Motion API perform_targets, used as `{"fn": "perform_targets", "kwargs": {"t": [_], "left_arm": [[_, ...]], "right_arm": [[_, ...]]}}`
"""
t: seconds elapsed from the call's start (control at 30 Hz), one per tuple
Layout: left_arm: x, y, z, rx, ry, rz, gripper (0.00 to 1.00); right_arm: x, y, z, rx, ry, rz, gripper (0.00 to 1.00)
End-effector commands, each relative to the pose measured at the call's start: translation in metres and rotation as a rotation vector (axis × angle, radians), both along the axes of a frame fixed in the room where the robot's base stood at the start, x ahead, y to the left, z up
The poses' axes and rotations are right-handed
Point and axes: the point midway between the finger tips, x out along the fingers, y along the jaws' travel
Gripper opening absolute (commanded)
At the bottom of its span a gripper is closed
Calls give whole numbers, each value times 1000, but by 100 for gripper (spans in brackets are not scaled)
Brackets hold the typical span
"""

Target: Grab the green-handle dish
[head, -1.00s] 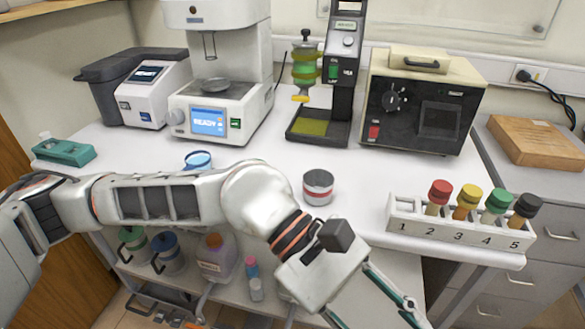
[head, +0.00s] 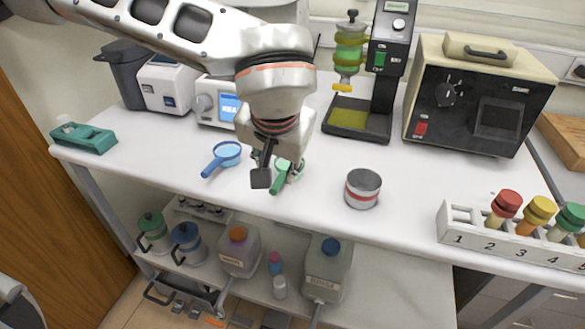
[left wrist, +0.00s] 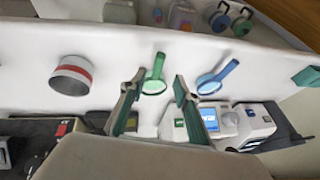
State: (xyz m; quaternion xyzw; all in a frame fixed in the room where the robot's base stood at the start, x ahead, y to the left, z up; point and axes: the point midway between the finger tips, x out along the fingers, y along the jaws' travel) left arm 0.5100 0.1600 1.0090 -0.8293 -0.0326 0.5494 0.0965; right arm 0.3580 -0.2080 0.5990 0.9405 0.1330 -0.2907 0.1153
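The green-handle dish (head: 279,180) lies on the white table, partly hidden behind my left gripper in the head view. In the left wrist view the dish (left wrist: 155,85) shows whole, its green handle pointing up in the picture. My left gripper (left wrist: 159,76) is open, with one finger on each side of the dish. It points down over the dish; whether the fingers touch the dish or table, I cannot tell. In the head view only part of the left gripper (head: 272,163) shows. My right gripper is not in view.
A blue-handle dish (head: 228,154) lies close to the left of the green one. A round tin with a red band (head: 362,189) stands to the right, and a numbered tube rack (head: 470,228) stands further right. Bench machines line the back. The table's front edge is near.

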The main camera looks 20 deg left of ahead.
Motion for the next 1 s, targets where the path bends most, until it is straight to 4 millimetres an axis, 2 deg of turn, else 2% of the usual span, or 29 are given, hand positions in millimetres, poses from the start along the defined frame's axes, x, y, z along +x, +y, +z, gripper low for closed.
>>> {"fn": "perform_targets", "kwargs": {"t": [0.13, 0.37, 0.6, 0.9, 1.0], "left_arm": [[5, 3, -17, 2, 5, 0, 32], [12, 4, -33, -1, 4, 0, 32], [24, 9, -66, -1, 7, 2, 32], [27, 9, -70, -2, 2, 1, 32], [27, 9, -70, -2, 2, 1, 6]], "right_arm": [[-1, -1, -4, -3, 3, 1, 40], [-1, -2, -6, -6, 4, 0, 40], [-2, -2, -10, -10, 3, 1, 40], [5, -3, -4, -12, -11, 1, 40], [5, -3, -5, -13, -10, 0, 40]]}}
